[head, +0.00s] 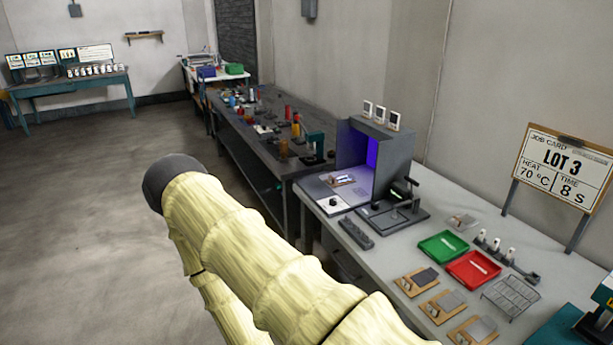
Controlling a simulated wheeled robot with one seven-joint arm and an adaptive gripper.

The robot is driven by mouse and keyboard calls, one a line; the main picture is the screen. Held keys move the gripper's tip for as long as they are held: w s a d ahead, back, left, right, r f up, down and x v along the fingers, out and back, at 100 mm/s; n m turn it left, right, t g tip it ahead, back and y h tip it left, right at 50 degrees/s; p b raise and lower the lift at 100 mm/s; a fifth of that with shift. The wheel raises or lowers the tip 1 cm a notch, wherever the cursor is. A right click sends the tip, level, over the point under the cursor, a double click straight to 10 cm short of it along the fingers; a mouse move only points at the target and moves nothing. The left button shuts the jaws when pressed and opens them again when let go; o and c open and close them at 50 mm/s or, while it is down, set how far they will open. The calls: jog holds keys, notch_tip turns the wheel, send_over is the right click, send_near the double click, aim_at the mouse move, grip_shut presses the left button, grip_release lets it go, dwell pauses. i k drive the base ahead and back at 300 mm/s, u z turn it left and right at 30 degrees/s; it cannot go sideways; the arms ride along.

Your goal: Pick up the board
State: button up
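Several things here could be called a board, and I cannot tell which one is meant. Three small tan boards with grey pieces on them lie in a row at the table's near edge: the far one (403,286), the middle one (432,311) and the near one (461,337). A small flat piece (341,180) lies inside the purple-lit grey booth (398,160). A large job card board (562,165) reading LOT 3, 70 °C, 8 s stands on posts at the right. My arm, in a pale yellow cover, crosses the foreground; my gripper does not show.
The light grey table (385,240) also holds a green tray (443,246), a red tray (473,268), a wire rack (511,296) and a dark stand (393,215). A cluttered dark bench (262,150) continues beyond. The floor (90,200) at left is open.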

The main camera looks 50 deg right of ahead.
aim_at(335, 182)
jog(key=u, duration=0.05)
jog(key=i, duration=1.75)
jog(key=z, duration=0.85)
jog(key=i, duration=1.1)
jog(key=z, duration=1.1)
